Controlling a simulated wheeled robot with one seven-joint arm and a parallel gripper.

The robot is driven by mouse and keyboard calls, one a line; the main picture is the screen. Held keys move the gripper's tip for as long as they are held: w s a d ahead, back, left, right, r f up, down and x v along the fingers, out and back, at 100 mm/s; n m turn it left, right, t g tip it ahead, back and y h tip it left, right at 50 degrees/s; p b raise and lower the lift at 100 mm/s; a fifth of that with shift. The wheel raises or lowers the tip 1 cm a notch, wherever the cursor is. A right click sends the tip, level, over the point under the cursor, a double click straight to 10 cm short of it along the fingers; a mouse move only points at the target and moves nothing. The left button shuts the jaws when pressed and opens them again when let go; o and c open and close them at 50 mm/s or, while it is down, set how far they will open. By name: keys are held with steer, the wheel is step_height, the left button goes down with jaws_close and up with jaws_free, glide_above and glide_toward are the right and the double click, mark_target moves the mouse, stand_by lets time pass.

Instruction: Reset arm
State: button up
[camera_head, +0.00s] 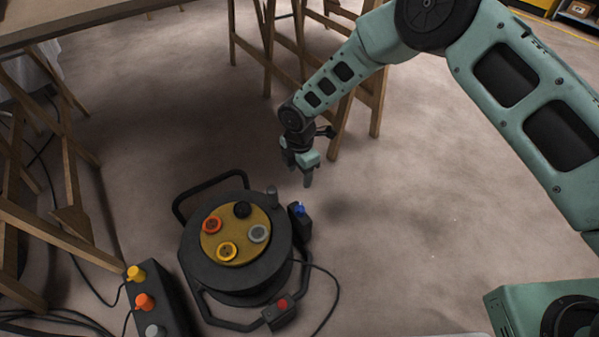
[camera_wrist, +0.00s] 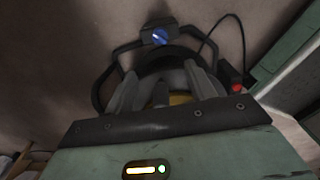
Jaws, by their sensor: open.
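My arm reaches in from the upper right in the head view. My gripper (camera_head: 302,180) points down, above and just behind the right side of a black cable reel (camera_head: 235,270). In the wrist view my gripper's fingers (camera_wrist: 160,88) stand apart, and I see nothing held between them. The reel lies below them there, partly hidden behind the fingers and the gripper housing. Its yellow top plate (camera_head: 240,224) carries red, black, grey and yellow round sockets.
A black box with a blue knob (camera_head: 300,212) sits at the reel's right, and a red button box (camera_head: 281,309) at its front. A dark power strip (camera_head: 165,300) with coloured plugs stands front left. Wooden trestles (camera_head: 275,55) and a tabletop (camera_head: 75,18) are behind.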

steer(key=s+d+r+m, duration=0.2)
steer(key=s+r+m, duration=0.3)
steer(key=r, duration=0.6)
steer(key=s+d+r+m, duration=0.1)
steer(key=s+r+m, duration=0.2)
steer(key=s+r, duration=0.65)
steer(key=s+d+r+m, duration=0.5)
steer(key=s, duration=0.3)
steer(key=s+d+r+m, duration=0.4)
steer(key=s+d, duration=0.2)
steer(key=s, duration=0.2)
step_height(320, 180, up, 38)
steer(key=p, duration=3.8)
steer(key=shift+s+y, duration=0.2)
steer(key=shift+y, duration=0.1)
